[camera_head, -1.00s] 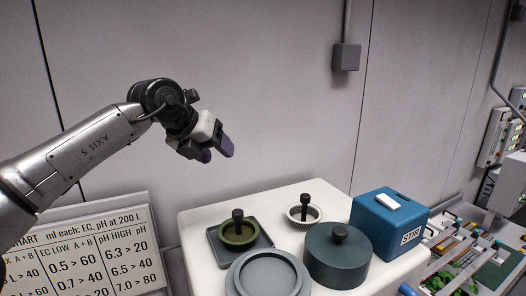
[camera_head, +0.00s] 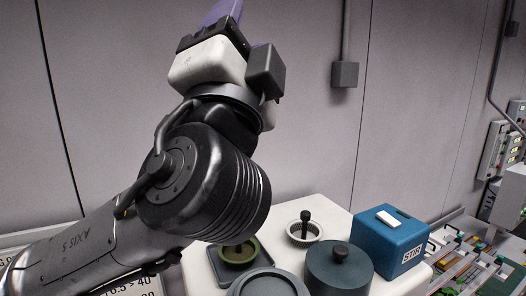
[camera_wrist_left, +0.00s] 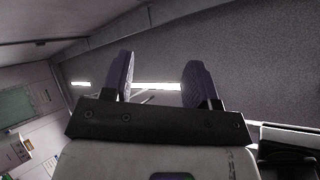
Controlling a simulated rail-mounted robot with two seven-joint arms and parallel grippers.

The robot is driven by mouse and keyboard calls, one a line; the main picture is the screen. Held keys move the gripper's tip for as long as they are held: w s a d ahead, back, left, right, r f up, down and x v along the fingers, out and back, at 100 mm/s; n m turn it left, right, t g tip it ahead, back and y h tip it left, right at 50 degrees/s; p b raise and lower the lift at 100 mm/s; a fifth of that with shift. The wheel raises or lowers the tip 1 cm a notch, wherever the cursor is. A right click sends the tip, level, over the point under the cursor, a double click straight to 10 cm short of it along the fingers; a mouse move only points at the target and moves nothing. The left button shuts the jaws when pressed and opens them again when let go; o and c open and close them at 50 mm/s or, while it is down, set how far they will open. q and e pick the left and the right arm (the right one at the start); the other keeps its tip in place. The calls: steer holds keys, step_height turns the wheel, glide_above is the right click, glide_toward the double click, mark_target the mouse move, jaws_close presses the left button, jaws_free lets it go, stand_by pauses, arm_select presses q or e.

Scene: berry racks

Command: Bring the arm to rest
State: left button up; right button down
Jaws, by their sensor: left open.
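My left arm comes in from the left in the head view and is folded upward, close to the camera. My left gripper (camera_head: 226,14) points up, near the top edge, with one purple finger partly cut off by the frame. In the left wrist view the two fingers of the left gripper (camera_wrist_left: 157,82) stand well apart with nothing between them. Beyond them are wall or ceiling surfaces and a bright light strip (camera_wrist_left: 160,86). My right gripper does not show.
A white stand (camera_head: 330,208) below holds a green bowl (camera_head: 247,252) partly behind my arm, a white ring-shaped dish (camera_head: 290,232), a dark lidded pot (camera_head: 338,272), a grey round dish (camera_head: 268,286) and a blue STIR box (camera_head: 385,245). A chart (camera_head: 150,283) is mostly hidden by my arm.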

arm_select(q)
steer(key=s+a+f+n+g+y+p, duration=0.15)
steer(key=a+f+n+g, duration=0.3)
steer(key=f, duration=0.95)
steer(key=s+a+f+n+g+y+p, duration=0.15)
steer(key=a+f+n+g, duration=0.35)
steer(key=f, duration=0.9)
steer(key=s+a+f+n+g+p, duration=0.1)
steer(key=a+f+n+g+p, duration=0.15)
steer(key=a+f, duration=0.8)
steer(key=s+f+n+g+y+p, duration=0.1)
steer(key=s+f+g, duration=0.25)
steer(key=f, duration=0.65)
steer(key=s+f+g+p, duration=0.15)
steer(key=s+f, duration=0.35)
steer(key=f, duration=0.5)
steer(key=s+f+g, duration=0.3)
steer(key=s+f, duration=0.2)
steer(key=s, duration=0.3)
steer(key=s+f+g, duration=0.3)
steer(key=s+f, duration=0.3)
steer(key=s, duration=0.2)
steer(key=shift+s+d+p, duration=0.25)
steer(key=shift+s+p, duration=0.05)
steer(key=shift+p, duration=0.05)
